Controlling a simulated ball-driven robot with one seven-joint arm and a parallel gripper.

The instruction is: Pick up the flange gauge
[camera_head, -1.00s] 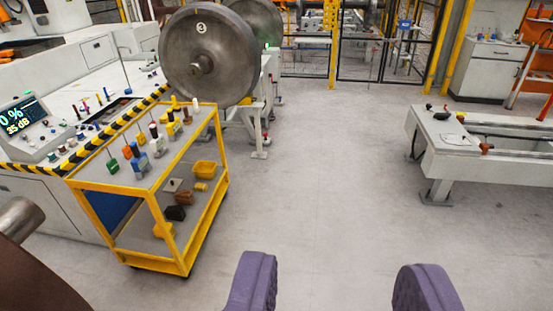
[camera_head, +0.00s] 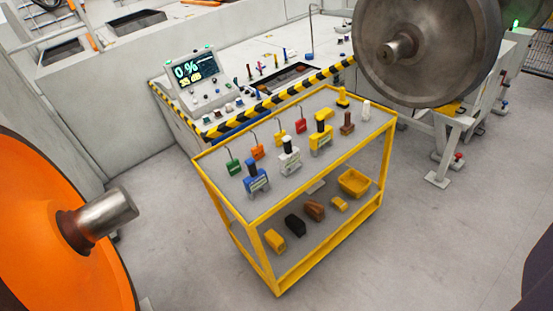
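On the top shelf of a yellow-framed cart (camera_head: 262,216) stand several small upright tools. They include a blue one with a dark handle (camera_head: 256,180), a white one with a dark handle (camera_head: 289,157), a yellow one with a dark handle (camera_head: 321,137), a brown one (camera_head: 347,124), a smaller yellow one (camera_head: 342,98) and a white one (camera_head: 366,110). I cannot tell which is the flange gauge; labels are too small to read. My gripper's fingertips are out of view; a dark, purplish shape at the lower right edge is unclear.
Green (camera_head: 234,167), orange (camera_head: 257,152) and red (camera_head: 300,126) tags with thin hooks stand along the cart's back. The lower shelf holds a yellow bin (camera_head: 355,183) and blocks. An orange wheel (camera_head: 50,220) with a steel axle stub stands left. Floor before the cart is clear.

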